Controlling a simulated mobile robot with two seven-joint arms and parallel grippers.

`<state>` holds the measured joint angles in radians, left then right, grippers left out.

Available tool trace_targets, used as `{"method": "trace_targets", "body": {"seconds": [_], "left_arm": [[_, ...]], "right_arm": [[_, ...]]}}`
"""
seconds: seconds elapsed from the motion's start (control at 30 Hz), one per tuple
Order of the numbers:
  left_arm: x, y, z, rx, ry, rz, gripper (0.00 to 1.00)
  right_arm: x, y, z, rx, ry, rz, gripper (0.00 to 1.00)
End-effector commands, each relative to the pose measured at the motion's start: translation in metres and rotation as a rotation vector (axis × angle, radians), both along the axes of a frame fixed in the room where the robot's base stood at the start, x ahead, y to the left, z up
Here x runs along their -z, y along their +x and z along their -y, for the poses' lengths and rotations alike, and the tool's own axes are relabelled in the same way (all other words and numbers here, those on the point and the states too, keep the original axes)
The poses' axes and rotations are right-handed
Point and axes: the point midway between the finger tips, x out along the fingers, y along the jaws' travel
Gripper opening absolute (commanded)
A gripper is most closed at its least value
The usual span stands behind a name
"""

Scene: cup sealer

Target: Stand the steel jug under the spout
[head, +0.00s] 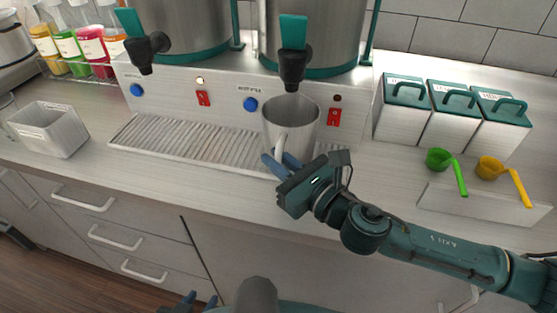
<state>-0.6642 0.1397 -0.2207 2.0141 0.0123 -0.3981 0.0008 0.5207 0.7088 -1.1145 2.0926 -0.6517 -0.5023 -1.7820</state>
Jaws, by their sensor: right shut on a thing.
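The steel jug (299,120) is upright at the front of the dispenser, over the right part of the ribbed drip tray (190,141). Its open mouth appears just below the right black spout (292,66), which has a teal lever. My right gripper (279,166) is shut on the jug's handle, which faces the front. The gripper hides part of the jug's base, so I cannot tell whether it touches the tray. A second black spout (148,50) is to the left. My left gripper (199,302) shows only its fingertips, apart and empty, at the bottom edge.
Lidded canisters (401,108) stand right of the dispenser. A white bin (50,133) and bottles in a rack (90,46) are at left. The counter's front strip is clear.

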Motion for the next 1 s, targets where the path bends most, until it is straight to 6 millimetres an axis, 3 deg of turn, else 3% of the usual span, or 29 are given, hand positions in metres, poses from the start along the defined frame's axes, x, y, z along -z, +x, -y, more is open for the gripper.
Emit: {"method": "trace_targets", "body": {"seconds": [0.3,0.33,0.6,0.87,1.0], "left_arm": [[0.000,0.000,0.000,0.009,0.005,0.005,0.36],[0.000,0.000,0.000,0.010,0.005,0.006,0.36],[-0.002,0.000,0.000,0.014,0.005,0.008,0.36],[-0.004,0.000,0.000,0.013,0.004,0.008,0.36],[0.001,0.000,0.000,0.012,0.005,0.008,0.36]], "right_arm": [[0.001,0.000,0.000,0.000,0.000,0.006,0.00],[0.002,0.000,0.000,0.000,0.000,0.003,0.15],[0.001,0.000,0.000,0.000,0.000,0.001,0.35],[-0.002,0.000,0.000,0.000,0.000,0.002,0.35],[0.001,-0.012,0.011,0.002,-0.002,0.001,0.35]]}}
